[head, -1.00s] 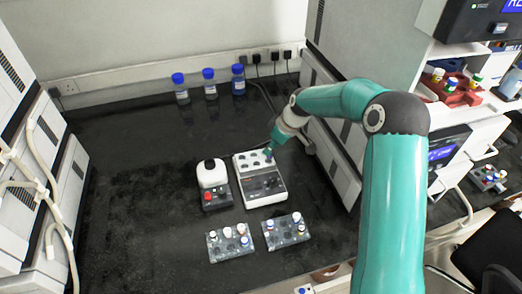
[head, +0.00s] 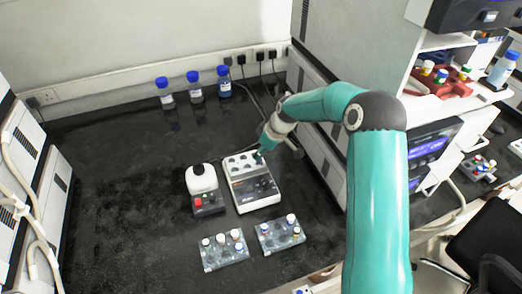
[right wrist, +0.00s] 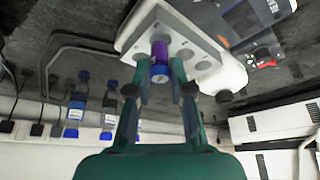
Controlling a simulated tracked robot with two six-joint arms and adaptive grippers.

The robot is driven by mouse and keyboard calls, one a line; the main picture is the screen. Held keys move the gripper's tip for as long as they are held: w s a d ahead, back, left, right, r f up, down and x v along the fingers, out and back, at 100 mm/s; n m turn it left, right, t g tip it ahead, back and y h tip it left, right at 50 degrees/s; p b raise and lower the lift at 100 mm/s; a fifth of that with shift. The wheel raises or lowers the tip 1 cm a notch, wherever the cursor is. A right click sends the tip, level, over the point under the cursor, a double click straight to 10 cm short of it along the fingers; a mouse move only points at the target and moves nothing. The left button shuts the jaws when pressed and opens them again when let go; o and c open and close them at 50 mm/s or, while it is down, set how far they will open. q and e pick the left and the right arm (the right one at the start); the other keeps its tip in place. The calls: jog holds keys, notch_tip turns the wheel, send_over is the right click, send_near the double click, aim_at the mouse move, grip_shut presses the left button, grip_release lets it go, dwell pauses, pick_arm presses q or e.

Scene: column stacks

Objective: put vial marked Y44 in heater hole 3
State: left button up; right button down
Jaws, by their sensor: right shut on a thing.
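My right gripper (head: 262,153) is over the far right corner of the white heater block (head: 238,164). In the right wrist view the gripper (right wrist: 161,68) is shut on a vial (right wrist: 160,72) with purple and blue parts. Its marking cannot be read. The heater (right wrist: 140,32) lies behind the vial in that view, with several open holes showing around it. I cannot tell whether the vial's end is inside a hole or just above it. My left gripper is not in view.
A small device with a white top (head: 202,178) stands left of the heater. Two clear vial racks (head: 208,260) (head: 268,245) with several capped vials stand in front. Blue-capped bottles (head: 195,90) stand by the wall. The dark bench at left is clear.

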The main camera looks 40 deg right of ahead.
jog(key=shift+b, duration=0.55)
dwell(1.4)
jog(key=shift+f+b, duration=0.6)
jog(key=shift+b, duration=0.2)
dwell(0.8)
jog(key=shift+f, duration=0.1)
jog(key=shift+s+f, duration=0.1)
jog(key=shift+s, duration=0.05)
jog(key=shift+f+b, duration=0.35)
jog(key=shift+b, duration=0.2)
